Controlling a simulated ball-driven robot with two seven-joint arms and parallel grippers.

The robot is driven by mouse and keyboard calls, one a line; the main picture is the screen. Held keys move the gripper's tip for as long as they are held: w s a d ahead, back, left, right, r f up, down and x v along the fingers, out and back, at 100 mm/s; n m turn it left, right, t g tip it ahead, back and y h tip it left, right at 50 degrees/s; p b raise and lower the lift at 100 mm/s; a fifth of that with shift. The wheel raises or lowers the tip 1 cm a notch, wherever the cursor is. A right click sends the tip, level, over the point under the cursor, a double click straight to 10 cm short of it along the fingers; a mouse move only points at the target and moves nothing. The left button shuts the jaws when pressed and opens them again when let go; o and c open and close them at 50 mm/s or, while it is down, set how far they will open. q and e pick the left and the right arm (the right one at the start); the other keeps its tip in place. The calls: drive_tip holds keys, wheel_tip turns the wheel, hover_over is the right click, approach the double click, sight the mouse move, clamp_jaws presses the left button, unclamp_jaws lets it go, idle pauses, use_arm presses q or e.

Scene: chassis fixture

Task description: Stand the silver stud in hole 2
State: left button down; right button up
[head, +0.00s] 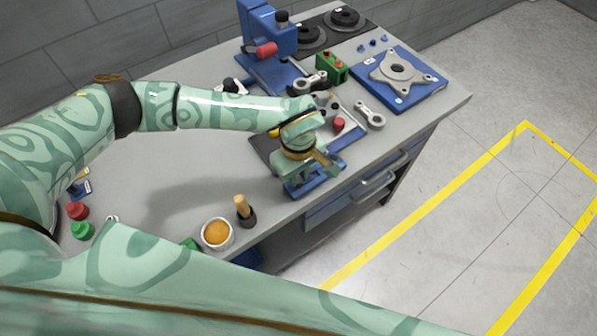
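My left gripper (311,174) is over the front edge of the grey workbench (165,170), pointing down at a blue block-like part (303,186). Its fingers are small and partly covered by its own wrist, so I cannot tell whether it is open or shut. I cannot make out the silver stud. A blue plate (419,92) at the right end of the bench carries a grey star-shaped casting (384,72) with a round centre. No hole number can be read. My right arm crosses the bottom of the view and its gripper is out of view.
A blue press (266,35) with a red handle stands behind the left gripper. A green block (333,70) and a metal link (370,116) lie nearby. A white cup (217,234) and wooden-handled tool (243,208) stand near the front edge. The bench's left middle is bare.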

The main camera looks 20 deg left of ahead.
use_arm(q)
drive_tip(key=shift+r, duration=0.2)
drive_tip(key=shift+r+p, duration=2.15)
drive_tip(key=shift+r, duration=0.25)
drive_tip(key=shift+f, duration=0.1)
